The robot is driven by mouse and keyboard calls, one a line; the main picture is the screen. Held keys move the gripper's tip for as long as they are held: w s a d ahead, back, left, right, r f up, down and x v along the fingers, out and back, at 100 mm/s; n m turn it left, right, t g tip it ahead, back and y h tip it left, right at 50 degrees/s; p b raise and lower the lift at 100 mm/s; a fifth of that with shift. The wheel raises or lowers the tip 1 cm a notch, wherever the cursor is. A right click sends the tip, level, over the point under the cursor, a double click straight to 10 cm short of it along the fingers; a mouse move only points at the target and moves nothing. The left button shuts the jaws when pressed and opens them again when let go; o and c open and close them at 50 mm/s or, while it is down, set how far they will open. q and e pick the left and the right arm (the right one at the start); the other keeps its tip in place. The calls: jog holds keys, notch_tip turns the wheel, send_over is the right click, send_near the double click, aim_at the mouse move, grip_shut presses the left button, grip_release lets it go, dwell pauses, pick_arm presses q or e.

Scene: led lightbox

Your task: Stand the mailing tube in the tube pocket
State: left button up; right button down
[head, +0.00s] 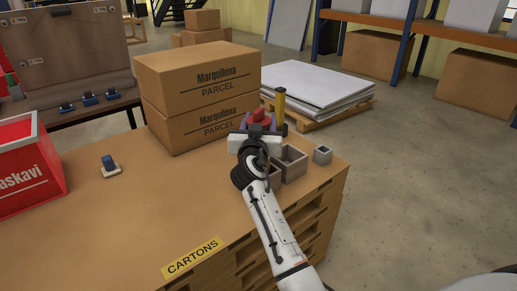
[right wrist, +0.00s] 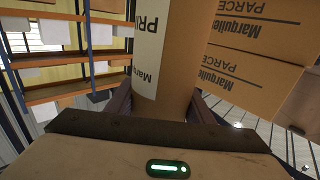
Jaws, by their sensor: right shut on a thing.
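My right gripper (head: 258,122) is over the back right part of the carton-topped table. In the right wrist view, the brown tube (right wrist: 182,50) with a white printed label runs between the dark fingers. In the head view my gripper hides most of the tube and its lower end. Grey open-topped square pockets (head: 293,160) stand just right of my wrist, partly hidden by my arm. I cannot tell which is the tube pocket. My left gripper is out of view.
A yellow cylinder (head: 281,105) rises behind my gripper. Two stacked parcel cartons (head: 197,95) stand to the left. A red box (head: 30,165) and a blue-topped item (head: 109,165) are farther left. The table front is clear.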

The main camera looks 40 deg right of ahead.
jog(key=shift+f, duration=0.3)
pick_arm(q)
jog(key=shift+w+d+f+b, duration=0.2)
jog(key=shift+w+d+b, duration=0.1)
jog(key=shift+b, duration=0.5)
pick_arm(e)
notch_tip(320, 180, down, 5)
jog(key=shift+r, duration=0.2)
jog(key=shift+f+b, duration=0.2)
jog(key=shift+b, duration=0.1)
jog(key=c, duration=1)
grip_release()
jog(key=shift+c, duration=0.2)
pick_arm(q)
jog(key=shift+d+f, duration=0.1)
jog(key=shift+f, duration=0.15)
pick_arm(e)
jog(key=shift+o, duration=0.8)
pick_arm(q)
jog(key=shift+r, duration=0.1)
